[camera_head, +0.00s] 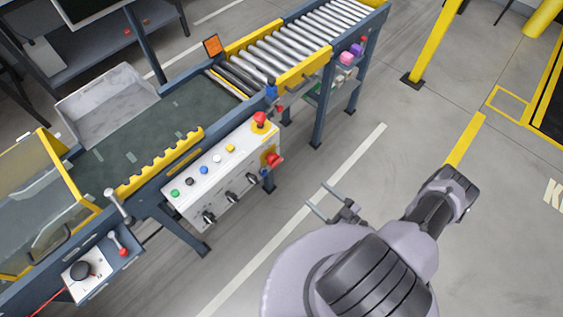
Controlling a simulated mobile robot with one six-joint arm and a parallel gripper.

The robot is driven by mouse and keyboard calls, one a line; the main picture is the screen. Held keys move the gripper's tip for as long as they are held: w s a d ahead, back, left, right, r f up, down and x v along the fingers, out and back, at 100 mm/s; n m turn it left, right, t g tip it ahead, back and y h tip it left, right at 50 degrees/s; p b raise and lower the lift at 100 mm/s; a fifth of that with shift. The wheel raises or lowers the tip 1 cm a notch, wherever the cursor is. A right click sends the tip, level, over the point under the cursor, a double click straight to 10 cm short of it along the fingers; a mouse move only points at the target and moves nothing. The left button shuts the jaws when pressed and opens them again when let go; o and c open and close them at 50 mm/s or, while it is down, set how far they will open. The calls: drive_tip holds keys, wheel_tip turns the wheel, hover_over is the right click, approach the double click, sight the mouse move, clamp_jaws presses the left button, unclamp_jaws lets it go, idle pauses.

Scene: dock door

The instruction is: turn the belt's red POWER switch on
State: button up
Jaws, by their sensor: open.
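The white control box (222,178) is mounted on the near side of the belt (150,128). A red rotary handle (273,160) on a yellow plate sits at the box's right end; it looks like the power switch, but no label is readable and I cannot tell its setting. A separate red mushroom button (260,119) stands on the box's top right corner. My gripper (317,198) is open and empty, over the floor to the right of and below the red handle, clear of the box.
Green, black, blue, white and yellow buttons line the box's top, with several black knobs (231,196) below. A lever panel (90,270) is at lower left. The roller conveyor (310,38) extends to upper right. A yellow post (432,40) stands behind; floor at right is clear.

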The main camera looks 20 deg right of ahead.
sight(278, 163)
drive_tip(key=b+x, duration=0.2)
drive_tip(key=x, duration=1.5)
drive_tip(key=shift+w+a, duration=0.1)
drive_tip(key=shift+a, duration=0.05)
drive_tip(key=shift+c, duration=0.4)
drive_tip(key=c, duration=1.3)
drive_tip(key=shift+f, duration=0.1)
